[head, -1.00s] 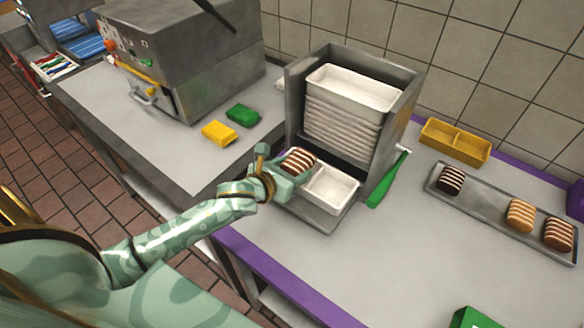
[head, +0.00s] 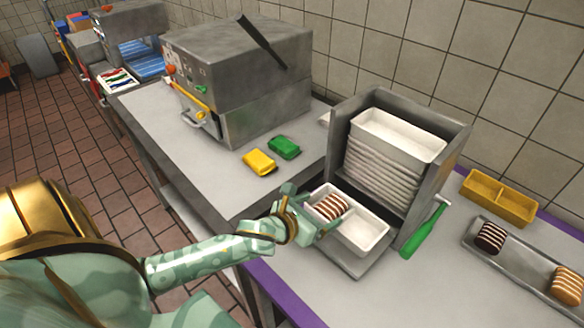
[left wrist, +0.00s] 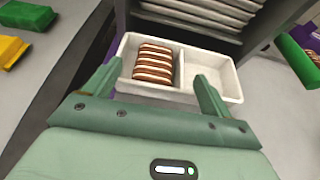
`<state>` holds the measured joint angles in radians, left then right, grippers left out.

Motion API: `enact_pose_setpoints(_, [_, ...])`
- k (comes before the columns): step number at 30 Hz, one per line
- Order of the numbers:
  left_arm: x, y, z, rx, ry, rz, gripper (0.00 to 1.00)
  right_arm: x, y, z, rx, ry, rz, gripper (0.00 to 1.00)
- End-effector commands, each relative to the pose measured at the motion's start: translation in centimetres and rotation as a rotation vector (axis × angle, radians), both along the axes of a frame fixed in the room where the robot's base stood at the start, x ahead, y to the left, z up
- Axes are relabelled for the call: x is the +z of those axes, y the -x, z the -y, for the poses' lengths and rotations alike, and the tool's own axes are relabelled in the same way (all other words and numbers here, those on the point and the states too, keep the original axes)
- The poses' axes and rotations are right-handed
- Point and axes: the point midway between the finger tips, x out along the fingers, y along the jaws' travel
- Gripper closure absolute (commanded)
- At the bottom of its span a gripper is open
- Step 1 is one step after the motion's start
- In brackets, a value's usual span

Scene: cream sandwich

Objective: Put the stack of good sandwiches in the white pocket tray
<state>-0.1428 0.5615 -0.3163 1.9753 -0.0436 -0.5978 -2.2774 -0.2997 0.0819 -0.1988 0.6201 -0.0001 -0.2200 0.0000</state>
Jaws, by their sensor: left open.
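The white pocket tray (head: 363,233) has two pockets and sits at the foot of the metal tray dispenser. A brown sandwich stack with pale cream layers (head: 328,207) lies in its left pocket; it also shows in the left wrist view (left wrist: 153,63). The right pocket is empty. My left gripper (head: 312,216) is open at the tray's near left side. In the left wrist view its fingers (left wrist: 158,87) are spread wide, with the stack beyond them and nothing held. My right gripper is not in view.
The metal dispenser (head: 448,150) holds several stacked white trays. A yellow divided box (head: 498,198) and a metal tray (head: 510,268) with dark and tan sandwiches lie farther right.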

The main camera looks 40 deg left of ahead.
Motion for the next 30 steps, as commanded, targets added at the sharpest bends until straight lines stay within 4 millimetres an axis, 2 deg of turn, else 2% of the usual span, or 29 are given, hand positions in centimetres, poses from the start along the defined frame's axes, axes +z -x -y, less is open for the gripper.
enact_pose_setpoints(1, [0.8, 1.4, -0.2, -0.002, -0.004, -0.003, 0.16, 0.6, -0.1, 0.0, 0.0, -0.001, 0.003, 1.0])
enact_pose_setpoints(6, [2.5, 5.8, -0.8, -0.004, -0.001, -0.004, 0.16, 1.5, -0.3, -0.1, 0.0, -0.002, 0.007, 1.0])
enact_pose_setpoints(13, [4.3, 10.1, -1.4, -0.001, 0.001, -0.002, 0.16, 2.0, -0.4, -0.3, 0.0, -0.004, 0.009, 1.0])
enact_pose_setpoints(18, [4.8, 11.3, -1.5, -0.001, 0.002, -0.001, 0.16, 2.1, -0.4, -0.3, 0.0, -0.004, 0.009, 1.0])
enact_pose_setpoints(30, [4.8, 11.4, -1.6, -0.001, 0.0, 0.0, 0.16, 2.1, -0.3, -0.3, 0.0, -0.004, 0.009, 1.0])
